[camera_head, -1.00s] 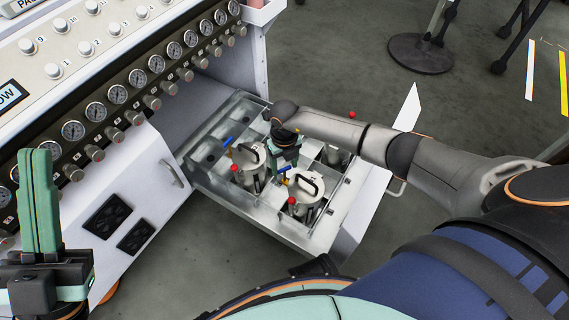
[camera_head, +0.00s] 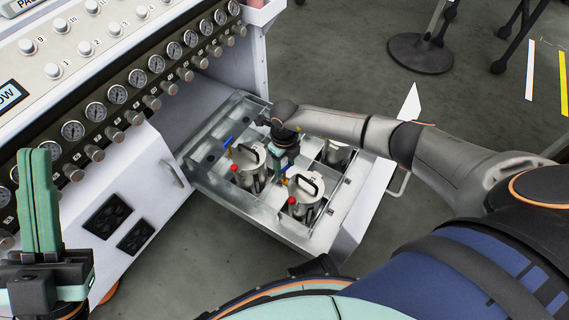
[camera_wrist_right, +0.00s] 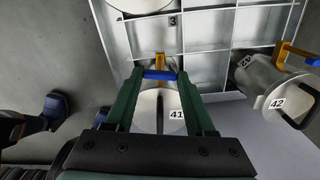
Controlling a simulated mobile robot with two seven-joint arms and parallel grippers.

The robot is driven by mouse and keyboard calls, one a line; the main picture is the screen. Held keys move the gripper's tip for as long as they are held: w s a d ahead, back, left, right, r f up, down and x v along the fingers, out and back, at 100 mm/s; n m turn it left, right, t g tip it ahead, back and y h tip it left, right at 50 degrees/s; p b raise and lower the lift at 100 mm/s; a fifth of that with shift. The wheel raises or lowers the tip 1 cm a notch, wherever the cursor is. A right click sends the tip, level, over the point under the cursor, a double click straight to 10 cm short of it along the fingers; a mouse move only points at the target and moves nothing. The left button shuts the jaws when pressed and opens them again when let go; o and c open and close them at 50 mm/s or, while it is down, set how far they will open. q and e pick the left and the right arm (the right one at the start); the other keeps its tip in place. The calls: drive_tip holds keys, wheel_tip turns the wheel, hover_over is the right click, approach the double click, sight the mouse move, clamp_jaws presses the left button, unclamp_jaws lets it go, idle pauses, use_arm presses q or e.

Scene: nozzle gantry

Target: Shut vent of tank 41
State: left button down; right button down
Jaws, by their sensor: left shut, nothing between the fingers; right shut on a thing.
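Tank 41 (camera_head: 305,190) is a metal canister with a black handle in the open drawer. In the right wrist view its lid (camera_wrist_right: 172,103) bears the label 41. My right gripper (camera_head: 284,166) is at its far left side. In the right wrist view the right gripper (camera_wrist_right: 159,76) is shut on the blue vent lever (camera_wrist_right: 159,75), which lies crosswise beside an orange fitting (camera_wrist_right: 160,61). The fingers partly hide the tank. My left gripper (camera_head: 39,153) is shut and empty, pointing up at the left, away from the drawer.
A third tank (camera_head: 338,153) stands behind the gripper. The drawer (camera_head: 240,206) has walled compartments. A panel of gauges (camera_head: 116,94) rises at left.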

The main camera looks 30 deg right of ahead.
sight(285, 168)
drive_tip(key=shift+n, duration=0.7)
drive_tip(key=shift+c, duration=1.2)
unclamp_jaws()
drive_tip(key=shift+r, duration=0.1)
use_arm(q)
drive_tip(key=shift+m, duration=0.3)
drive_tip(key=shift+s+a+r+p, duration=0.1)
drive_tip(key=shift+a+r+p, duration=0.1)
drive_tip(key=shift+r+p, duration=1.25)
drive_tip(key=shift+a+r+p, duration=0.15)
drive_tip(key=shift+r+p, duration=1.1)
drive_tip(key=shift+r, duration=0.25)
use_arm(e)
wheel_tip(285, 168, up, 12)
drive_tip(key=shift+r, duration=0.2)
